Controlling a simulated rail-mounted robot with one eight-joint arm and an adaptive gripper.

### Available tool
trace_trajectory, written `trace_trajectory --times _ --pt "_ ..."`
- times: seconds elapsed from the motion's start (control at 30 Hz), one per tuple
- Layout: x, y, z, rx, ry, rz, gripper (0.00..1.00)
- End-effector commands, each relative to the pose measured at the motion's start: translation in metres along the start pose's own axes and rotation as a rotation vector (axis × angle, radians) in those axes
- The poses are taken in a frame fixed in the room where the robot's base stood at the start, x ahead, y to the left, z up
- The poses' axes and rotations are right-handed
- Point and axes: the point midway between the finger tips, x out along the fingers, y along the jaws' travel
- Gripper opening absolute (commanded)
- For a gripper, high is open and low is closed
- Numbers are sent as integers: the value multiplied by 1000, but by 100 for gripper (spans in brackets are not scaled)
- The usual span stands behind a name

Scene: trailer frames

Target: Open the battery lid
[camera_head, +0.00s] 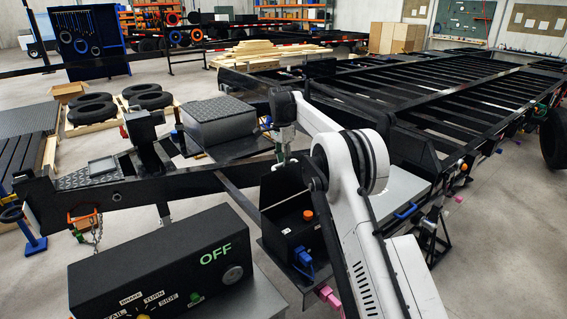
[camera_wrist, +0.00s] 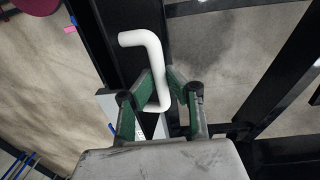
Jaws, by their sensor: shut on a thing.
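My gripper (camera_wrist: 163,74) is shut on a white bent bar (camera_wrist: 141,38) in the wrist view. The bar has a Z shape and passes between the green finger pads; its ends stick out on either side. In the head view my gripper (camera_head: 284,158) points down beside a black box (camera_head: 283,192) with an orange cap (camera_head: 308,214); the bar is hard to make out there. A grey box with a tread-patterned top (camera_head: 219,107) stands to the left of my gripper. I cannot tell which surface is the battery lid.
Black trailer beams (camera_head: 150,200) cross below and beside my arm. A black control box marked OFF (camera_head: 165,262) stands in front at left. A pale box with a blue handle (camera_head: 405,211) lies to the right of my arm. Open floor (camera_head: 500,255) shows at right.

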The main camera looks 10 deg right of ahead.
Motion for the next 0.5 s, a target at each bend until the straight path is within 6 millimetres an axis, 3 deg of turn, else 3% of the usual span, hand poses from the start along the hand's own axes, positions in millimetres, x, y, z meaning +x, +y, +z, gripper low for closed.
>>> trace_trajectory --times 0.03,0.07,0.13,0.5 --pt "-6 -3 0 -2 5 -12 0" --pt "-6 -3 0 -2 5 -12 15" --pt "-6 -2 0 -2 4 -11 24" --pt "-9 -2 0 0 3 -8 25"
